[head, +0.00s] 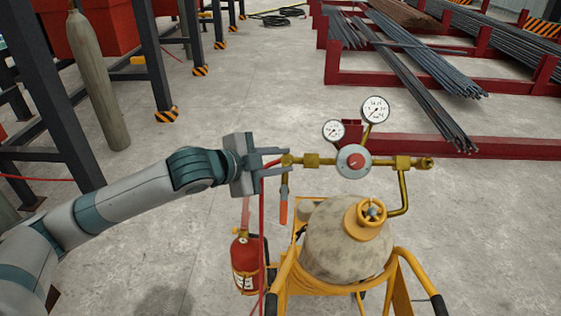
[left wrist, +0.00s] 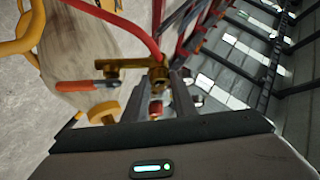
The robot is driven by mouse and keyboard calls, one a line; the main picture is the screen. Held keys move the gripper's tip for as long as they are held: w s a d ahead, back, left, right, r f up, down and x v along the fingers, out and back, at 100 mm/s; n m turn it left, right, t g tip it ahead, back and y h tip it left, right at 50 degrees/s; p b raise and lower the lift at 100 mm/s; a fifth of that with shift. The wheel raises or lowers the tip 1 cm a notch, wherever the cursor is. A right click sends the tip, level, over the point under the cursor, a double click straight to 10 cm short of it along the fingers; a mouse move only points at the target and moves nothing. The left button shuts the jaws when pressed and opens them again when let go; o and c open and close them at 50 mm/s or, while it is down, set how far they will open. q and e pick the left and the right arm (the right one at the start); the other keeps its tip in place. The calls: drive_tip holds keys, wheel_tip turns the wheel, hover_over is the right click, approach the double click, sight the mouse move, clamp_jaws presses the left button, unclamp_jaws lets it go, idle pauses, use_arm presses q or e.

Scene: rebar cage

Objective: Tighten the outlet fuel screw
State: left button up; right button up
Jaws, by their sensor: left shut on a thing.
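The brass regulator (head: 354,160) with a red centre knob stands above the tank. Its left end carries a brass outlet fitting (head: 311,160), and an orange-handled lever (head: 283,211) hangs below that. My left gripper (head: 284,160) reaches in from the left and is shut on the outlet fuel screw at this end. In the left wrist view the fingers (left wrist: 172,102) flank a small reddish brass piece (left wrist: 156,107), which I take as the screw, next to the brass fitting (left wrist: 159,78). The fingers partly hide the screw. My right gripper is not in view.
Two gauges (head: 375,110) rise above the regulator. A tank (head: 345,248) sits on a yellow cart (head: 408,272) below. A red hose (head: 262,225) hangs beside the gripper, near a fire extinguisher (head: 246,262). Rebar racks (head: 500,147) lie behind; open floor lies between.

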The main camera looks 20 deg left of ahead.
use_arm(q)
drive_tip(key=shift+m, duration=0.3)
drive_tip(key=o, duration=1)
drive_tip(key=shift+w, duration=0.15)
drive_tip(key=shift+o, duration=0.2)
drive_tip(key=shift+s+a+r+b, duration=0.2)
drive_tip(key=shift+s+a+b, duration=0.2)
drive_tip(key=shift+s, duration=0.15)
drive_tip(key=b+v, duration=1.4)
drive_tip(key=v, duration=0.2)
drive_tip(key=shift+w+r, duration=0.15)
drive_tip(key=shift+r, duration=0.15)
drive_tip(key=shift+a, duration=0.1)
